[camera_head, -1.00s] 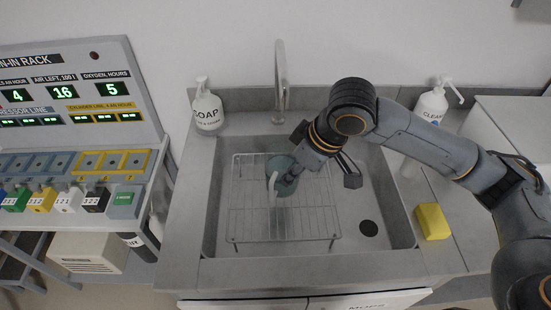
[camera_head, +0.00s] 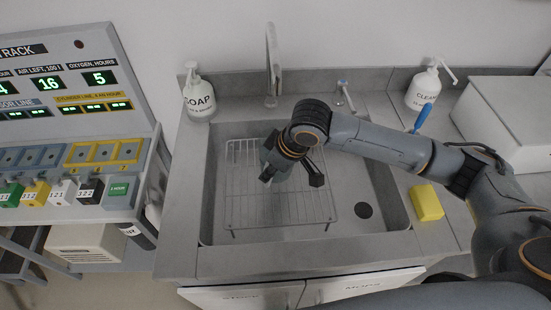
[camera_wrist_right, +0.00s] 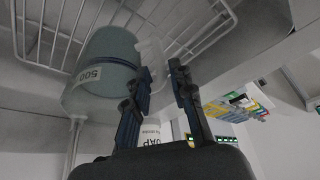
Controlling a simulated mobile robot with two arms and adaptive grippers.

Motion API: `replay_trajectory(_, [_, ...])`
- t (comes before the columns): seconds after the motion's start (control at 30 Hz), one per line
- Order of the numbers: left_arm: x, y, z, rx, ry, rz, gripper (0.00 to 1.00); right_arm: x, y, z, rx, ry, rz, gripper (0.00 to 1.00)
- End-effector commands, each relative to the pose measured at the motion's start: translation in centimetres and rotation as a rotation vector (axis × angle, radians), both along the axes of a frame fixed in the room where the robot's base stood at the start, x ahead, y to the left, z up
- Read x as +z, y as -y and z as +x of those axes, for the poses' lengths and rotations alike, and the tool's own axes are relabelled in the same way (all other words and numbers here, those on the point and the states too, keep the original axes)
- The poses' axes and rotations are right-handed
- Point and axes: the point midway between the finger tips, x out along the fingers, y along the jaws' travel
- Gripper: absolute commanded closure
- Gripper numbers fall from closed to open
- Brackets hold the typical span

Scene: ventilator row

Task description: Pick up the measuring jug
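The measuring jug (camera_wrist_right: 107,60), grey-blue with a "500" mark, shows upside down in the right wrist view, against the wire rack (camera_wrist_right: 55,40). Its pale translucent handle (camera_wrist_right: 152,57) lies between the fingertips of my right gripper (camera_wrist_right: 162,72). The fingers sit one on each side of the handle; whether they press on it I cannot tell. In the head view my right gripper (camera_head: 270,178) is low over the rack (camera_head: 310,205) in the sink, and I cannot make out the jug behind the hand. My left gripper is not in view.
The grey sink (camera_head: 215,205) has a tall tap (camera_head: 272,60) behind it. A soap bottle (camera_head: 199,95) stands back left, a cleaner bottle (camera_head: 424,88) back right. A yellow sponge (camera_head: 427,202) lies on the right counter. A panel rack (camera_head: 85,85) stands left.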

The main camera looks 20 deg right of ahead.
Motion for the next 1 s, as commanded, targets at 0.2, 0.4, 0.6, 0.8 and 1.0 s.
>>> replay_trajectory(0.2, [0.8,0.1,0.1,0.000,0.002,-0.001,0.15,-2.7,-0.8,0.6,-0.001,-0.002,-0.001,0.77])
replay_trajectory(0.4, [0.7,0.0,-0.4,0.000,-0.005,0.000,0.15,-3.2,-1.0,0.8,0.001,0.000,0.000,0.77])
replay_trajectory(0.6, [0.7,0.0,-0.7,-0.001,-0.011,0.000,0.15,-3.2,-1.0,0.8,0.001,0.000,0.000,0.97])
replay_trajectory(0.8, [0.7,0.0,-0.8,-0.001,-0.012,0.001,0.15,-3.2,-1.0,0.8,0.001,0.000,0.000,1.00])
replay_trajectory(1.0, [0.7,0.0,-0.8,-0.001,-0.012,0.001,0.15,-3.0,-1.0,0.9,0.001,0.005,0.001,1.00])
